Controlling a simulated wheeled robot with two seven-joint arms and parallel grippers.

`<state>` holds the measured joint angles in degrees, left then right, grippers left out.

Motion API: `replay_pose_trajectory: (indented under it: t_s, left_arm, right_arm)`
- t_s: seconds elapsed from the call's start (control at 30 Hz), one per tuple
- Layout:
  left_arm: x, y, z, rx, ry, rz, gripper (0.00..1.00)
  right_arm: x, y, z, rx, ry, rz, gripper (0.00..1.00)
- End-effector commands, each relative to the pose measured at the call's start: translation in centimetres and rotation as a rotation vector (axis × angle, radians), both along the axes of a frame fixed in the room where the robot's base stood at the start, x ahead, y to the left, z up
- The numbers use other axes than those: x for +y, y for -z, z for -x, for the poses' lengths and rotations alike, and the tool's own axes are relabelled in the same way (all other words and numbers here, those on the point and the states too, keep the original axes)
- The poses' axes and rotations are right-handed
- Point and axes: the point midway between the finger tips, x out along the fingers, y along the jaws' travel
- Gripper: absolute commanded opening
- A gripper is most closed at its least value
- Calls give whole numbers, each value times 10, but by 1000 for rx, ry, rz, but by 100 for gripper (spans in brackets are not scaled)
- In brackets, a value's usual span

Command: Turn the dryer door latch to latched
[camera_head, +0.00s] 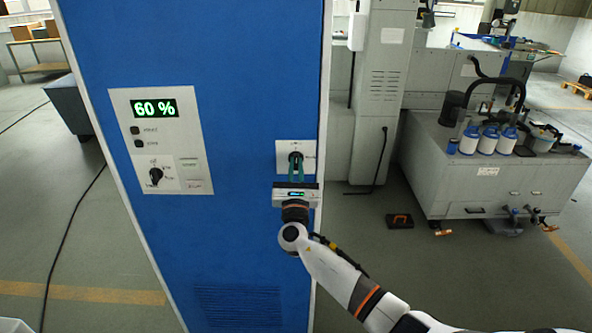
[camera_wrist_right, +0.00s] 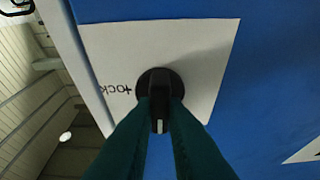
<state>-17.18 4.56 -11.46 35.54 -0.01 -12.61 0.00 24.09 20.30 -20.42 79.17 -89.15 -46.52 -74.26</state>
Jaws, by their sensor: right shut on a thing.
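The dryer door latch is a black round knob (camera_wrist_right: 159,88) on a white plate (camera_wrist_right: 200,50) with lettering, partly hidden, that looks like "lock". In the head view the plate (camera_head: 282,150) sits near the right edge of the blue cabinet front, with the knob (camera_head: 295,156) on it. My right gripper (camera_head: 296,168) reaches up to the knob from below. In the wrist view its two green fingers (camera_wrist_right: 160,118) are shut on the knob's grip bar, one on each side. A pale mark shows on the bar between them. My left gripper is not in view.
The blue dryer cabinet (camera_head: 240,70) carries a panel (camera_head: 165,120) reading "60 %" with a second black knob (camera_head: 156,176). To the right stands a grey machine base (camera_head: 440,170) with several white-and-blue bottles.

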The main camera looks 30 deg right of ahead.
Motion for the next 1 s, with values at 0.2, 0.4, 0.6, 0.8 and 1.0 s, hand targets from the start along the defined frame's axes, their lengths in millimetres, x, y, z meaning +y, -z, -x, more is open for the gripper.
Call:
replay_pose_trajectory:
  t_s: [0.2,0.4,0.6,0.8,1.0]
  left_arm:
    - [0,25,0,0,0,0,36]
    - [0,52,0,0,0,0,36]
    - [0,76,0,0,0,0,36]
    - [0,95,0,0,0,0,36]
    - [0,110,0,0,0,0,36]
  right_arm:
    - [1,6,0,-62,-1,-108,0]
    - [2,7,-1,-148,0,-260,0]
    - [3,5,-1,-241,-1,-424,0]
    - [3,4,-2,-334,-1,-592,0]
    - [4,2,-2,-426,0,-757,0]
